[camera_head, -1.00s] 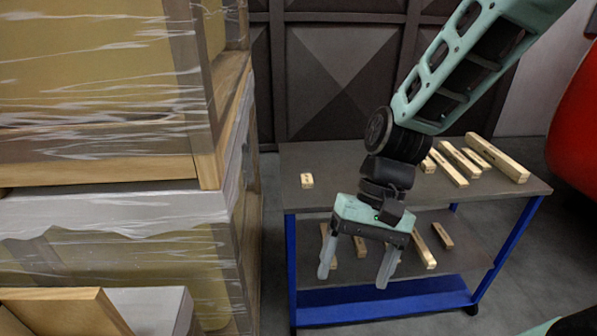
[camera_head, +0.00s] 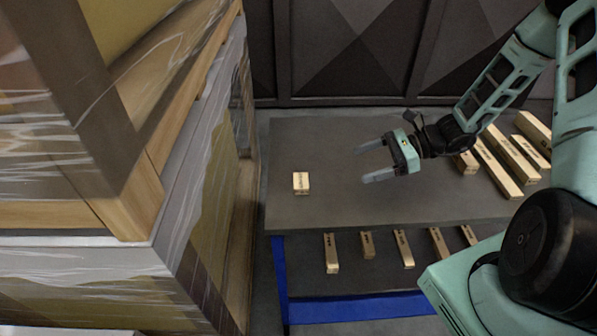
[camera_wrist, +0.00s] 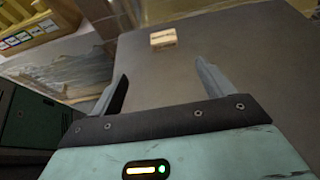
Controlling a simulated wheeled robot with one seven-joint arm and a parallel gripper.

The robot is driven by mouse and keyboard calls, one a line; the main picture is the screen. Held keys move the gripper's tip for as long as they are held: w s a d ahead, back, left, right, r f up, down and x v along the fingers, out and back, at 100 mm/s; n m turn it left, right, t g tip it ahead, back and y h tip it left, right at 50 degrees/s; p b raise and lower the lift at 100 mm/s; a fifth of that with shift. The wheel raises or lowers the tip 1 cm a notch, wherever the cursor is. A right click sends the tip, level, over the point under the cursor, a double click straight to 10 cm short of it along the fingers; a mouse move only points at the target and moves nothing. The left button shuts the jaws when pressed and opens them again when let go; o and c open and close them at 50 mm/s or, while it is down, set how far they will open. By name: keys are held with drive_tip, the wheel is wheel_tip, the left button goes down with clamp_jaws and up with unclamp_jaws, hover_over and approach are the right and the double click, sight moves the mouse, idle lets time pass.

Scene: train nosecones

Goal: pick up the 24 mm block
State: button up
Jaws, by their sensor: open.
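A small wooden block (camera_head: 300,183) stands alone on the left part of the grey tabletop (camera_head: 325,140). It has dark marks that are too small to read, so I cannot tell its size from them. In the wrist view the same block (camera_wrist: 163,38) lies ahead of the fingers, roughly centred between them. My gripper (camera_head: 361,165) is open and empty. It is to the right of the block, with its fingers pointing left toward it and a clear gap between. The wrist view also shows my gripper (camera_wrist: 160,70) with nothing between its fingers.
Several longer wooden blocks (camera_head: 497,168) lie at the right of the tabletop. More blocks (camera_head: 331,253) lie on the lower shelf of the blue-framed table. A tall film-wrapped stack (camera_head: 185,220) stands close to the table's left side. The tabletop between gripper and block is clear.

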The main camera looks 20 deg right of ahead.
drive_tip(key=p, duration=0.3)
approach(304, 180)
drive_tip(key=x, duration=0.4)
drive_tip(key=shift+s+a, duration=0.3)
drive_tip(key=shift+a, duration=0.05)
drive_tip(key=shift+w+p+x, duration=0.2)
drive_tip(key=shift+p+x, duration=0.4)
drive_tip(key=shift+x, duration=0.85)
drive_tip(key=shift+w+p+x, duration=0.15)
drive_tip(key=shift+p+x, duration=0.45)
drive_tip(key=shift+x, duration=0.9)
drive_tip(key=shift+d, duration=0.15)
drive_tip(key=c, duration=1.1)
